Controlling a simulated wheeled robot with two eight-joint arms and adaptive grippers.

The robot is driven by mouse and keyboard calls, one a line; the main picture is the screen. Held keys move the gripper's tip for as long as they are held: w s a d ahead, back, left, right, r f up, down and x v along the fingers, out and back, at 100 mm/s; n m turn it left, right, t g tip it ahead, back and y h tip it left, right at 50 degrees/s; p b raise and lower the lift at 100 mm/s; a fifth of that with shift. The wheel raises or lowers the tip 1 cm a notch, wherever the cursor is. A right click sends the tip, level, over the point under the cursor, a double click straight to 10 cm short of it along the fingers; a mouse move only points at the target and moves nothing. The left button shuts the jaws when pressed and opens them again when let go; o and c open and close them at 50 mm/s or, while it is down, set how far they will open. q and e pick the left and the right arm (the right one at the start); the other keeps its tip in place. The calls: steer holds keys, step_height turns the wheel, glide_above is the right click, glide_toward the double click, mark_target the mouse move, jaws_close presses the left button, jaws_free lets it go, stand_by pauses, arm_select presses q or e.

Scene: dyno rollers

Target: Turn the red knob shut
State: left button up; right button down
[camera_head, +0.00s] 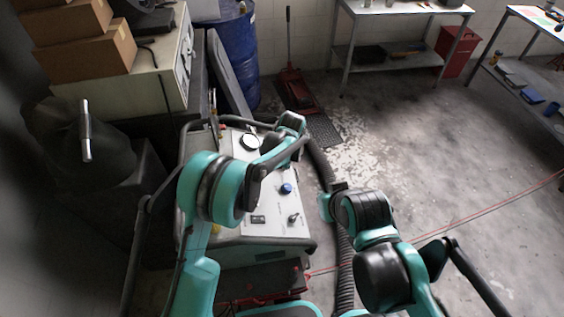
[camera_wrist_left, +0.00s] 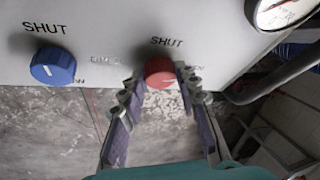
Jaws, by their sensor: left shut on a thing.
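The red knob (camera_wrist_left: 160,71) is on a pale panel (camera_wrist_left: 110,22) in the left wrist view, below a printed SHUT label. My left gripper (camera_wrist_left: 158,84) has its two fingers on either side of the red knob, shut on it. The knob's pointer direction is hard to read. A blue knob (camera_wrist_left: 52,66) with its own SHUT label sits to the left. In the head view my left arm reaches over the machine's panel (camera_head: 262,222) and hides the red knob; the blue knob (camera_head: 286,188) shows. My right gripper (camera_head: 331,201) is right of the machine, its fingers unclear.
A gauge (camera_wrist_left: 283,10) is right of the red knob, with a dark pipe (camera_wrist_left: 275,80) below it. A black corrugated hose (camera_head: 344,265) runs along the machine's right side. A red cable (camera_head: 450,230) crosses the floor. Open floor (camera_head: 420,140) lies to the right.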

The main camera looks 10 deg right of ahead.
arm_select(q)
steer(key=n, duration=0.1)
steer(key=n+t+y+b, duration=0.1)
steer(key=n, duration=0.1)
steer(key=shift+s+d+f, duration=0.15)
steer(key=shift+f, duration=0.05)
steer(key=n+t+y+b, duration=0.1)
steer(key=n+b, duration=0.1)
steer(key=n, duration=0.1)
steer(key=shift+d+n, duration=0.1)
steer(key=shift+n, duration=0.2)
steer(key=n+y, duration=0.1)
steer(key=n, duration=0.1)
steer(key=n+y+b, duration=0.1)
steer(key=n, duration=0.1)
steer(key=shift+d+f+t, duration=0.15)
steer(key=shift+d+t, duration=0.05)
steer(key=shift+t, duration=0.2)
steer(key=shift+n+y+b, duration=0.65)
steer(key=shift+n+y, duration=0.25)
steer(key=shift+n, duration=0.7)
steer(key=o, duration=1.1)
steer(key=shift+o, duration=0.2)
